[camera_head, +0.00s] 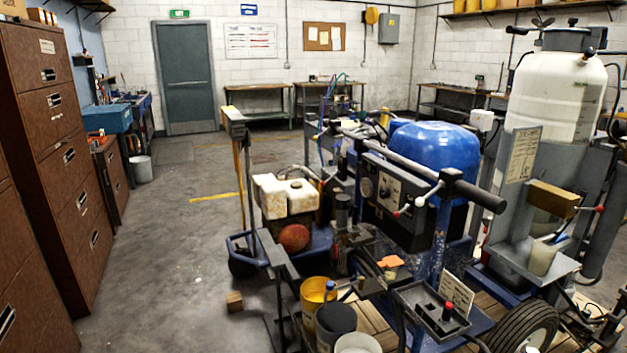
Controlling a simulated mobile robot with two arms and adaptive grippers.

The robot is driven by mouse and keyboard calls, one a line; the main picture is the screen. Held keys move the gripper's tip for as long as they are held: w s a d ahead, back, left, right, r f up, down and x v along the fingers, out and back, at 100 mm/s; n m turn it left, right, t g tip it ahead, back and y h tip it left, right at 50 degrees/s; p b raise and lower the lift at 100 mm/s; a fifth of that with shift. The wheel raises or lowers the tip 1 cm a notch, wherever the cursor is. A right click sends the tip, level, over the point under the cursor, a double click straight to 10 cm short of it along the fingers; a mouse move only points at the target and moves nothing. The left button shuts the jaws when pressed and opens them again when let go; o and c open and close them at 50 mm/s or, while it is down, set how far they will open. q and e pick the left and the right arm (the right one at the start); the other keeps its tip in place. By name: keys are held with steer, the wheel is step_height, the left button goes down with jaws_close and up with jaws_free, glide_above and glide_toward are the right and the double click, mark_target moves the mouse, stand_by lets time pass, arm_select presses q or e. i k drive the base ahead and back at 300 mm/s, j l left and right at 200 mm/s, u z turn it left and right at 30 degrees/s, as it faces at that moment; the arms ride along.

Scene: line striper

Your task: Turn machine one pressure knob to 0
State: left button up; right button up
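A line striper machine with a blue tank (437,150) stands at centre right. Its dark control box (396,222) faces me, with a pale panel carrying a small round dial or knob (385,186). Small levers with red tips stick out beside the panel. The knob's setting is too small to read. A second machine with a large white tank (555,95) stands at the right, with a sign plate on its front. I cannot tell from labels which is machine one. Neither of my grippers shows in this view.
A handlebar with a black grip (480,195) juts out in front of the blue-tank machine. A yellow bucket (317,294), a grey tray (430,306) and a black wheel (522,328) crowd the foreground. Brown cabinets (52,130) line the left. The floor between is mostly clear.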

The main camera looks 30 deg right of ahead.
mark_target(383, 193)
steer(key=i+z, duration=0.2)
steer(key=i, duration=0.25)
steer(key=i+j+z, duration=0.2)
steer(key=i, duration=0.25)
steer(key=i+j+z, duration=0.15)
steer(key=i, duration=0.3)
steer(key=i+j+z, duration=0.2)
steer(key=i, duration=0.25)
steer(key=j, duration=0.1)
